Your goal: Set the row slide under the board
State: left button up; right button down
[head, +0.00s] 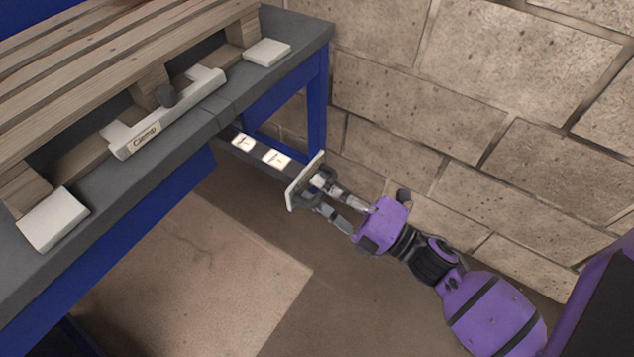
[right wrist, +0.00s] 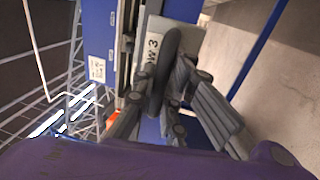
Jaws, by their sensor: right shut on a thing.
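The row slide (head: 260,152) is a dark bar with two white marked squares on its top. It sticks out from below the front edge of the grey board (head: 225,105), and its inner end is hidden. Its white front plate (head: 304,181) stands at the outer end and also shows in the right wrist view (right wrist: 157,45), with dark lettering and a 3. My right gripper (head: 320,191) is shut on the dark handle (right wrist: 165,70) on that plate. My left gripper is not in view.
A slatted wooden pallet (head: 110,70) lies on the board. A white bar marked "Clamp" (head: 147,138) and white pads (head: 267,52) sit along the board. Blue legs (head: 317,100) stand below. A block wall (head: 450,110) rises close behind my right arm.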

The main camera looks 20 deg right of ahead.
jog(key=shift+s+f, duration=0.1)
jog(key=shift+s, duration=0.05)
jog(key=c, duration=2.1)
grip_release()
jog(key=shift+o, duration=0.3)
jog(key=shift+s+d, duration=0.1)
jog(key=shift+s, duration=0.1)
jog(key=shift+w, duration=0.1)
jog(key=v, duration=1.2)
